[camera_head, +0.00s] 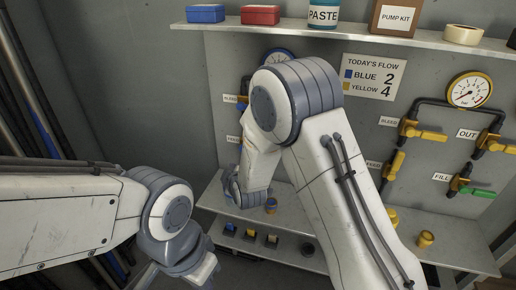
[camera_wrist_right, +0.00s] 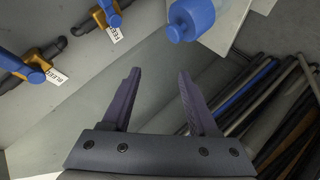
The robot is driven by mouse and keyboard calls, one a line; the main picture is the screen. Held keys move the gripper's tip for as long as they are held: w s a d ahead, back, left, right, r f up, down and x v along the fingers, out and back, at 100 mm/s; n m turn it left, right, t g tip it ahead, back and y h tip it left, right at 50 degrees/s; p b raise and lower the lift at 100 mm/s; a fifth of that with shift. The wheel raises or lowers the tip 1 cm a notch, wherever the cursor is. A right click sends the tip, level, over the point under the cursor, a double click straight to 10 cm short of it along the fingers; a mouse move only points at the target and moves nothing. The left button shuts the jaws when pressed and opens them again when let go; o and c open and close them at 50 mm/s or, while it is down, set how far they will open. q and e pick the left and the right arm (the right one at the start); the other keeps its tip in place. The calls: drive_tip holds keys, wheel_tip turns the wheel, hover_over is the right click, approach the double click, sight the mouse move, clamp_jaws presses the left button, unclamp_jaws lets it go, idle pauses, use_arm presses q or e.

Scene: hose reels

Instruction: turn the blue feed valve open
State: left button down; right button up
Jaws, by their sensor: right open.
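The blue feed valve (camera_wrist_right: 108,12) is at the upper left of the right wrist view, a blue handle on a brass body beside a FEED tag (camera_wrist_right: 113,35). My right gripper (camera_wrist_right: 158,92) is open and empty, its fingers apart and clear of the valve, which lies beyond the left finger. In the head view my right arm crosses the middle and hides most of the blue valves; its jaws cannot be made out there. My left arm enters from the left and its wrist leaves the bottom edge, so the left gripper is out of view.
A second blue valve (camera_wrist_right: 35,75) with a BLEED tag is close by. A blue round-ended object (camera_wrist_right: 190,18) is at the top of the wrist view. Yellow valves (camera_head: 422,133) and a green-handled fill valve (camera_head: 476,192) are at right. A lower shelf (camera_head: 455,250) holds small items.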

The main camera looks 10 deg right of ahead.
drive_tip(key=w+d+f+n+t+h+p, duration=0.1)
drive_tip(key=w+d+f+n+t+h, duration=0.15)
drive_tip(key=d, duration=0.35)
drive_tip(key=w+d+f+n+t+h, duration=0.1)
drive_tip(key=w+d+f+n+t, duration=0.15)
drive_tip(key=d+t, duration=0.2)
drive_tip(key=shift+m+g, duration=0.3)
drive_tip(key=shift+m, duration=0.2)
drive_tip(key=w, duration=0.3)
drive_tip(key=w+d+p, duration=0.1)
drive_tip(key=w, duration=0.3)
drive_tip(key=w+r+p, duration=0.1)
drive_tip(key=w, duration=0.2)
drive_tip(key=shift+w+d, duration=0.2)
clamp_jaws()
